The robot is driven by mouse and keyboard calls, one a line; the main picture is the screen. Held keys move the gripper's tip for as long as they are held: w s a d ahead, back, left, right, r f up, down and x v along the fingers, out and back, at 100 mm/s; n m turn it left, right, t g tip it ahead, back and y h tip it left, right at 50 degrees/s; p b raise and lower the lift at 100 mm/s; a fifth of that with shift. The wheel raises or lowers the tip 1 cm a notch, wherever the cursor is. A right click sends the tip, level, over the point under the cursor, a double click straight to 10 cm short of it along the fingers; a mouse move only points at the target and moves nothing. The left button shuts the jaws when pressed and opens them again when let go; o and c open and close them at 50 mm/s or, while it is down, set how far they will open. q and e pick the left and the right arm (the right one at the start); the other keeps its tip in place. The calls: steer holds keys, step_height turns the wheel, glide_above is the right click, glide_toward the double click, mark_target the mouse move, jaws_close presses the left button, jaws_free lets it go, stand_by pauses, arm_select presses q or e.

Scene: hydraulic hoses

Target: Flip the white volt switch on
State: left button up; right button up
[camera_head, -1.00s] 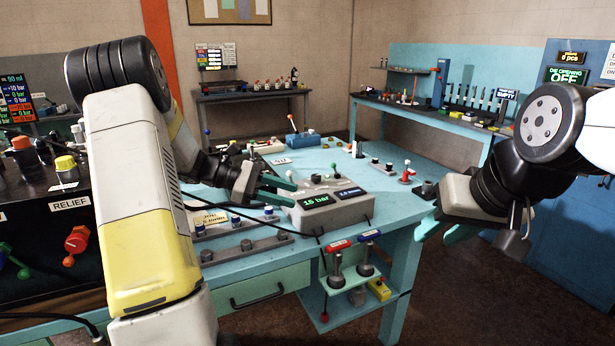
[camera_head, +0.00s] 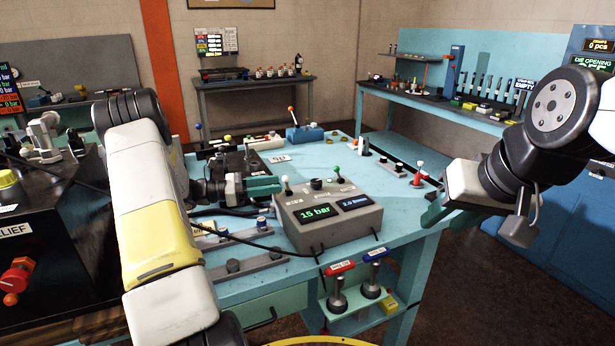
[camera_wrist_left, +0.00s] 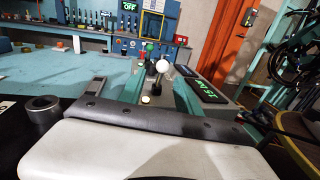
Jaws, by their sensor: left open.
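A grey control box (camera_head: 330,222) on the blue bench shows a lit "15 bar" display and a second display. A white-tipped lever switch (camera_head: 286,181) stands at its left end. In the left wrist view, the white ball tip (camera_wrist_left: 163,66) shows between the teal fingers. My left gripper (camera_head: 266,186) is open, its fingertips close to the switch from the left; I cannot tell whether they touch it. My right gripper (camera_head: 448,214) hangs open and empty off the bench's right side.
A green-tipped switch (camera_head: 336,170) and a black knob (camera_head: 316,184) sit on the same box.

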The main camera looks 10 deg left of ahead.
arm_select(q)
steer(key=x, duration=0.7)
steer(key=shift+w+d, duration=0.1)
steer(key=shift+d, duration=0.25)
jaws_close()
